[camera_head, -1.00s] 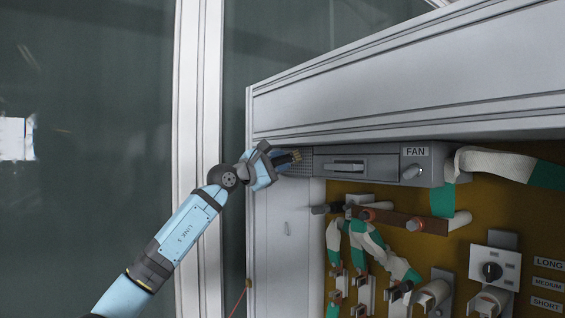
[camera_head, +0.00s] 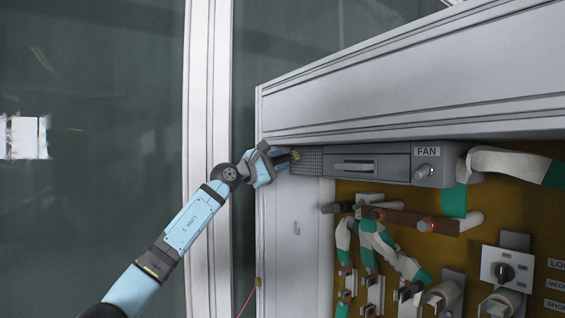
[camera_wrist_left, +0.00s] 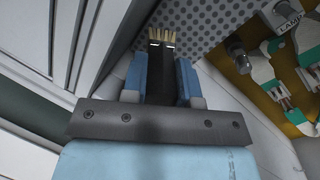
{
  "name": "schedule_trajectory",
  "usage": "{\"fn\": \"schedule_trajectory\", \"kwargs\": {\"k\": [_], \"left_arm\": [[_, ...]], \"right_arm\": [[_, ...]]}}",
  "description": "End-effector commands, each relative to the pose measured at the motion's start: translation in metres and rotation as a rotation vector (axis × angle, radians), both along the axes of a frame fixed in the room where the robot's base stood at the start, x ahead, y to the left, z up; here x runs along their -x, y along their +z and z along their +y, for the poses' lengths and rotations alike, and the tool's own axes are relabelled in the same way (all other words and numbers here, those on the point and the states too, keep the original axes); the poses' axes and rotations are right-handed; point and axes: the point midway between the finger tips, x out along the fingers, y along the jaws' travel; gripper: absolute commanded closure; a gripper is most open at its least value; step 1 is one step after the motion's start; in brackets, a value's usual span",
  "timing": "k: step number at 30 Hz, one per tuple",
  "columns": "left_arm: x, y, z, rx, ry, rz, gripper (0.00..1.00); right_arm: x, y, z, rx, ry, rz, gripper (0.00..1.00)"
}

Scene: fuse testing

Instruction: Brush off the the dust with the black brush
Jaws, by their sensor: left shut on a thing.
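My left gripper (camera_head: 275,162) is at the left end of the grey fan unit (camera_head: 380,165), inside the upper left corner of the cabinet. It is shut on the black brush (camera_wrist_left: 160,70). In the left wrist view the brush has pale yellow bristles at its tip, pointing at the unit's perforated grille (camera_wrist_left: 205,30). The grille also shows in the head view (camera_head: 307,161). The bristles are at or very near the grille; I cannot tell whether they touch. No dust can be made out. My right gripper is not in view.
The white cabinet frame (camera_head: 400,85) runs above the fan unit. Below are a brown panel with fuses, green and white cables (camera_head: 375,240) and a rotary knob (camera_head: 503,272). A small hook (camera_head: 296,228) is on the white side panel. Open space lies left of the cabinet.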

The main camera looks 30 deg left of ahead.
Motion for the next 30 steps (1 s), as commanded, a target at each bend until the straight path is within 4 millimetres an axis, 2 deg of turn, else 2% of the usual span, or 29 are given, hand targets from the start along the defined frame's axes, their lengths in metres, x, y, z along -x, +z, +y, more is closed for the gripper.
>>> {"fn": "schedule_trajectory", "kwargs": {"k": [9,21,30], "left_arm": [[-0.003,0.001,0.009,0.0,0.0,-0.002,1.0],[0.005,0.001,-0.015,-0.001,0.001,-0.002,1.0],[0.008,0.0,-0.024,-0.003,0.0,-0.002,1.0]], "right_arm": [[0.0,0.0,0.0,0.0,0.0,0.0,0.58],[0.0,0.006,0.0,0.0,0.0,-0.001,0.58],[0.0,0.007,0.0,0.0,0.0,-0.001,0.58]]}}
